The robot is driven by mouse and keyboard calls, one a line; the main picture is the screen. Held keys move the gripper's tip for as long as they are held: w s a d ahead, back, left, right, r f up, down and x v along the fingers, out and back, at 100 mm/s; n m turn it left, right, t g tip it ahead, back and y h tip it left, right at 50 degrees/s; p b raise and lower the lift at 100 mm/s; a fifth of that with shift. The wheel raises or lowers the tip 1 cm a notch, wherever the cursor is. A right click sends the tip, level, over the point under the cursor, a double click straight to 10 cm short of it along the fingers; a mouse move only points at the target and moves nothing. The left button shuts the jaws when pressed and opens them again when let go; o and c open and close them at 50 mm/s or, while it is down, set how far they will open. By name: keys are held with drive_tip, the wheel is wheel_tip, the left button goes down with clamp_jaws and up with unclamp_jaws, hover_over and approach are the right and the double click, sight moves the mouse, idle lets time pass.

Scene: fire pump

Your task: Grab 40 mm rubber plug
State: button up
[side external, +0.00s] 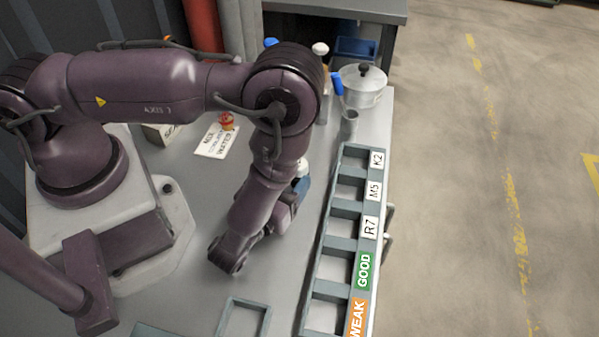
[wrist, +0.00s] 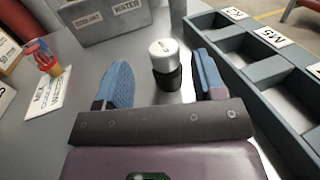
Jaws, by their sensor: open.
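A short cylinder with a white upper part and a black lower part (wrist: 166,66) stands upright on the grey table, in the middle of the wrist view. It may be the rubber plug; the small marking on it is too blurred to read. My gripper (wrist: 162,78) is open, its blue pads apart to the left and right of the cylinder in the picture. I cannot tell how far the pads are from it. In the side view my gripper (side external: 300,186) is largely hidden behind my arm, and a white top (side external: 302,168) shows beside it.
A compartment tray (side external: 340,225) labelled K2, M5, R7, GOOD and WEAK runs along the right, close to my gripper. A lidded pot (side external: 362,88) and a metal cup (side external: 349,125) stand behind.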

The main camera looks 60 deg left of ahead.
drive_tip(key=shift+x, duration=3.1)
drive_tip(key=shift+d+r, duration=0.15)
drive_tip(key=shift+r, duration=0.05)
drive_tip(key=c, duration=1.1)
